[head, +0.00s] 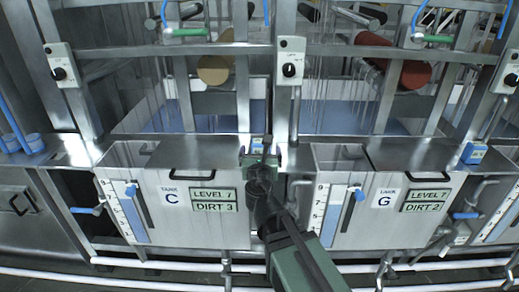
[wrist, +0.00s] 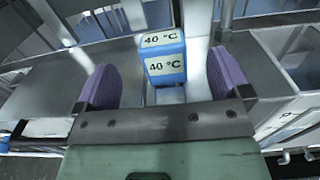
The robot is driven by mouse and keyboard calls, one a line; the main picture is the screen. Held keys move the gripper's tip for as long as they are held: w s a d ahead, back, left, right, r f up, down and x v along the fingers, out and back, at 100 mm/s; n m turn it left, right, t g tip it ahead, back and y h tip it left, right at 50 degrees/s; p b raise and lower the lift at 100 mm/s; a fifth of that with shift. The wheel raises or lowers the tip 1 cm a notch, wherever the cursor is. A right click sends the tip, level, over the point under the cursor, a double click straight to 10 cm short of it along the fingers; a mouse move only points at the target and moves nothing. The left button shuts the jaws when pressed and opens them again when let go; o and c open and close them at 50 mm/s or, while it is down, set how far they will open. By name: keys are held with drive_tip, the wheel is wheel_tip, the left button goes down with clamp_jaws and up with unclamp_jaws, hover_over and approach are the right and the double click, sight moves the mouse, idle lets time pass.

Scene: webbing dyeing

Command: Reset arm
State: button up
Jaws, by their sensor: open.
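My gripper (head: 262,148) is extended over the steel ledge between tank C (head: 170,215) and tank G (head: 370,225). In the wrist view its two purple finger pads (wrist: 164,88) stand wide apart with nothing held between them. A blue block marked 40 °C (wrist: 165,62) sits ahead of the pads, in the space between them; I cannot tell its exact distance. In the head view this block (head: 257,143) is mostly hidden behind my gripper.
Tank C is labelled level 7, dirt 3, and tank G level 7, dirt 2. Blue-handled level gauges stand on both fronts. Grey switch boxes (head: 62,66) (head: 290,62) hang on posts. Another blue box (head: 474,153) sits on the ledge at right. White pipes run low in front.

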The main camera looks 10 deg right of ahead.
drive_tip(key=s+d+f+m+g+h, duration=0.1)
drive_tip(key=d+f+m+g, duration=0.1)
drive_tip(key=m, duration=0.4)
drive_tip(key=s+d+f+m+g+h, duration=0.1)
drive_tip(key=s+d+f+m+g, duration=0.1)
drive_tip(key=m, duration=0.4)
drive_tip(key=s+d+f+m+g+h, duration=0.2)
drive_tip(key=m+g, duration=0.1)
drive_tip(key=m, duration=0.3)
drive_tip(key=shift+d+f, duration=0.25)
drive_tip(key=s+a+f+m+g+y+p, duration=0.1)
drive_tip(key=s+a+f+m+g+y, duration=0.1)
drive_tip(key=s+f+m+g+y, duration=0.2)
drive_tip(key=s+a+f+m+g+y+p, duration=0.1)
drive_tip(key=s+f+m+g+y, duration=0.3)
drive_tip(key=s+m, duration=0.5)
drive_tip(key=shift+a+f+m+g, duration=0.4)
drive_tip(key=shift+a+m+g, duration=0.45)
drive_tip(key=shift+m+g, duration=0.3)
